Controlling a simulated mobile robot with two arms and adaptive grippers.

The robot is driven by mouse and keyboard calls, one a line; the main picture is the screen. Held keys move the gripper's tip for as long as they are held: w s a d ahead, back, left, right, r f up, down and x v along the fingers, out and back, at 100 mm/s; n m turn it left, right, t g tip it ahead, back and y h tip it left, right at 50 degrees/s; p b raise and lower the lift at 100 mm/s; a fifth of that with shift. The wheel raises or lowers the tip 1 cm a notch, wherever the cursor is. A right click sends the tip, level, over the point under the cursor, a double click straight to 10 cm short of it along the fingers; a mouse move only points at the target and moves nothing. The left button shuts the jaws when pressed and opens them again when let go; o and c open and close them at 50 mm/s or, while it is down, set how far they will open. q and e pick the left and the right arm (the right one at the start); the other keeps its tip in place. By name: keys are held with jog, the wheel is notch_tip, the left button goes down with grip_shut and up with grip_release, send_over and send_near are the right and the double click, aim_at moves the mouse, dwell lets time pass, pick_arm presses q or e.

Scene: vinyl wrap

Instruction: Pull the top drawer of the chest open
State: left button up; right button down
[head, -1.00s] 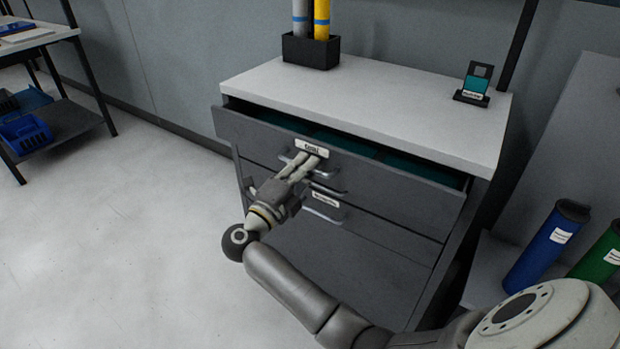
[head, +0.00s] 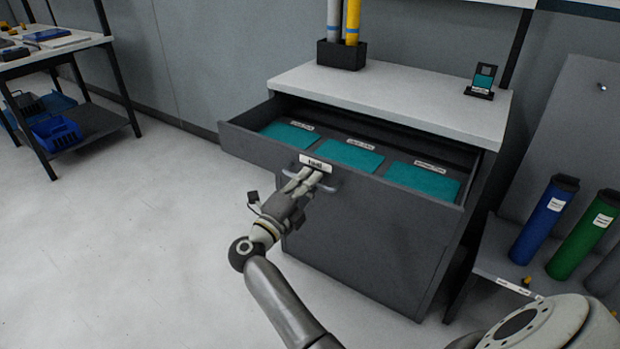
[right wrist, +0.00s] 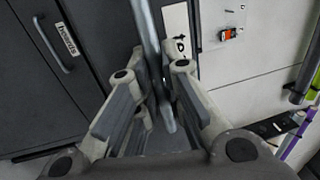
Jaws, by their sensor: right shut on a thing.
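The grey chest (head: 400,105) with a white top stands at centre right in the head view. Its top drawer (head: 400,197) is pulled well out, showing three teal areas with small labels inside. My right gripper (head: 304,180) is shut on the drawer's metal handle (head: 333,184), below a white label on the front. In the right wrist view the handle bar (right wrist: 149,35) runs between the fingers of my right gripper (right wrist: 153,78). The lower drawers are mostly hidden behind the pulled-out drawer in the head view. My left gripper is not in view.
A black holder (head: 342,54) with grey and yellow rolls and a small display stand (head: 482,80) are on the chest top. Blue (head: 545,220) and green (head: 583,235) tubes stand at right. A table (head: 55,48) is at far left. The floor left of the chest is clear.

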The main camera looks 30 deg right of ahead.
jog(key=shift+s+a, duration=0.1)
jog(key=shift+a, duration=0.05)
jog(key=c, duration=1.5)
grip_release()
